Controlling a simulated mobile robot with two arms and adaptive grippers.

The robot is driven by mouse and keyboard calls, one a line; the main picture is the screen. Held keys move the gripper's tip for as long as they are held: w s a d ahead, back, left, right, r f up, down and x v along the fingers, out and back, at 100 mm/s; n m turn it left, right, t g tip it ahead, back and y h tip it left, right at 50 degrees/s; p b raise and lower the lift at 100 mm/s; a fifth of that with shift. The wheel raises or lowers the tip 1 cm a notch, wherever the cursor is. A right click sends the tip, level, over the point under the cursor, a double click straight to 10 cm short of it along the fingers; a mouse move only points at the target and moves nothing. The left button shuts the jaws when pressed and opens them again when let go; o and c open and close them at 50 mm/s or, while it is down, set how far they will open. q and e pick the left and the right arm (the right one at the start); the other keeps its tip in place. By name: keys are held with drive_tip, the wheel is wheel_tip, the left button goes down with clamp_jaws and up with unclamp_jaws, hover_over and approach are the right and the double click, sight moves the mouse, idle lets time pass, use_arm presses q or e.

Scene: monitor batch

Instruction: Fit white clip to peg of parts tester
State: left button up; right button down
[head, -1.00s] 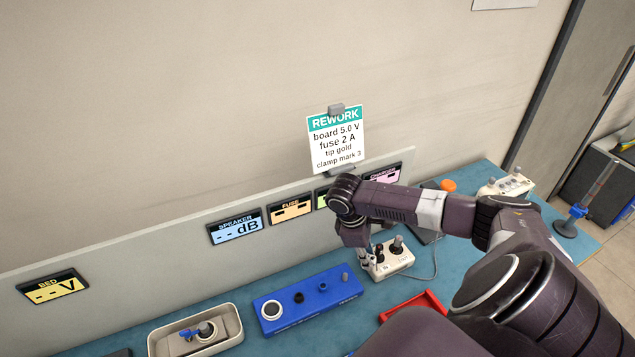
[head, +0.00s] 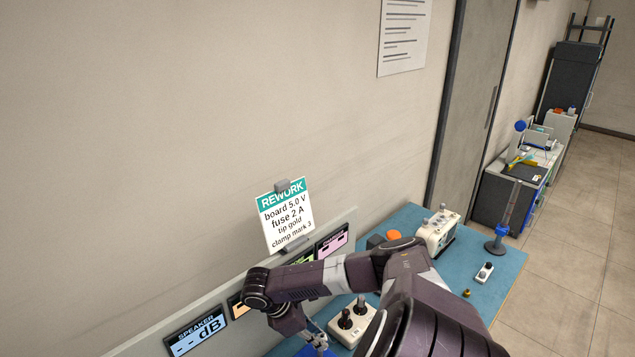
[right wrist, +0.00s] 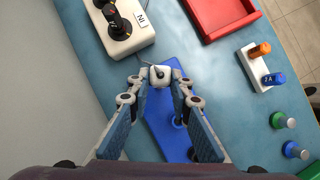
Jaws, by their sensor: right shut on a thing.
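My right gripper (head: 318,338) is low in the head view, beside the white box with black knobs. In the right wrist view its fingertips (right wrist: 159,79) are shut on the small white clip (right wrist: 160,71), which has a dark spot on its top. The blue panel (right wrist: 158,112), which looks like the parts tester, lies below the clip and between the fingers. A little of its blue (head: 312,351) shows at the bottom of the head view. Its peg is not clear to see, and I cannot tell whether the clip touches it. My left gripper is not in view.
The white box (head: 344,334) with upright black knobs stands close to the gripper. The rework card (head: 286,217) hangs behind.

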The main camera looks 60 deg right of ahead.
drive_tip(key=shift+w+a, duration=0.25)
drive_tip(key=shift+a, duration=0.05)
drive_tip(key=shift+s, duration=0.1)
drive_tip(key=shift+d+r, duration=0.1)
drive_tip(key=shift+d, duration=0.05)
idle(0.9)
drive_tip(key=shift+f+b, duration=0.55)
drive_tip(key=shift+f, duration=1.55)
idle(0.5)
drive_tip(key=c, duration=1.7)
unclamp_jaws()
